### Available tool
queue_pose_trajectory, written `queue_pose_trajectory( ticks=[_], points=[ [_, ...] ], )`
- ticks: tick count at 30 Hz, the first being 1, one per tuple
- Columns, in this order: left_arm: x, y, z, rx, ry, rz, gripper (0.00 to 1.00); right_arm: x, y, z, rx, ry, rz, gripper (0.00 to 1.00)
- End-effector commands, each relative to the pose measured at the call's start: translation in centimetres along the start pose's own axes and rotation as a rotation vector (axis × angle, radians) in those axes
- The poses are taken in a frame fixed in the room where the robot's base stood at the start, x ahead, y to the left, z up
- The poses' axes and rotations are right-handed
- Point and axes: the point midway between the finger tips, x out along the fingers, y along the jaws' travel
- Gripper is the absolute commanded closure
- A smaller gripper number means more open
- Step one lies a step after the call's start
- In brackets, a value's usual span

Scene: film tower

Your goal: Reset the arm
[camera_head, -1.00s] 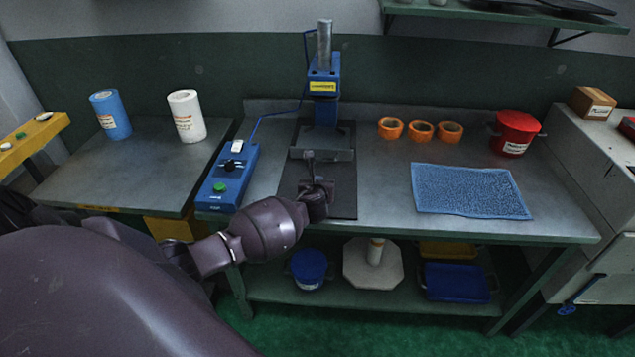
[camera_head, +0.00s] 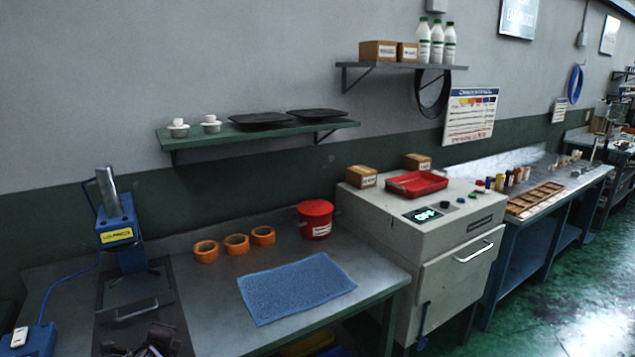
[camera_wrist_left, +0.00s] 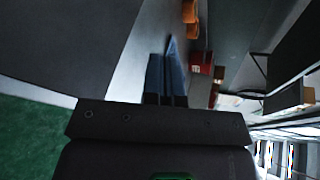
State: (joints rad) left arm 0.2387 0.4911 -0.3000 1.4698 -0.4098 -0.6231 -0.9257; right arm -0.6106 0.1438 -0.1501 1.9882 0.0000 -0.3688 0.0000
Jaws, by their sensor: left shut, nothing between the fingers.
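My left gripper (camera_head: 153,343) shows partly at the bottom left of the head view, in front of the blue press (camera_head: 117,225) and near its dark base plate. In the left wrist view my left gripper (camera_wrist_left: 166,98) has its fingers together, with nothing held between them. Most of my left arm lies outside the head view. My right gripper is not in any view.
A blue cloth (camera_head: 296,287), several orange rolls (camera_head: 236,244) and a red lidded pot (camera_head: 315,220) are on the workbench right of the press. A grey cabinet (camera_head: 440,235) adjoins the bench. A green wall shelf (camera_head: 258,136) hangs above.

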Motion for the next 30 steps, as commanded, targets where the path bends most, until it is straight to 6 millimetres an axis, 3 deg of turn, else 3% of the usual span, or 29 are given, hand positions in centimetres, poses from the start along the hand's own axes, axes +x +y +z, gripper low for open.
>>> queue_pose_trajectory(
  ticks=[8,15,19,24,30],
  points=[
    [-6.6,1.1,-5.8,-0.794,0.219,-0.003,1.0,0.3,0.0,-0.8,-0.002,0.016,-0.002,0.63],
    [-15.0,5.1,-8.5,-1.432,0.322,0.099,1.0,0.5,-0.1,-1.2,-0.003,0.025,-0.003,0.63],
    [-19.1,7.9,-8.6,-1.622,0.307,0.146,1.0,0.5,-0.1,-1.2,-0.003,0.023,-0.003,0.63],
    [-23.9,12.4,-8.4,-1.728,0.223,0.207,1.0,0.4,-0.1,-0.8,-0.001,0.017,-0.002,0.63],
    [-27.5,17.4,-8.5,-1.762,0.12,0.282,1.0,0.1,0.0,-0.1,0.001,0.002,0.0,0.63]
  ],
)
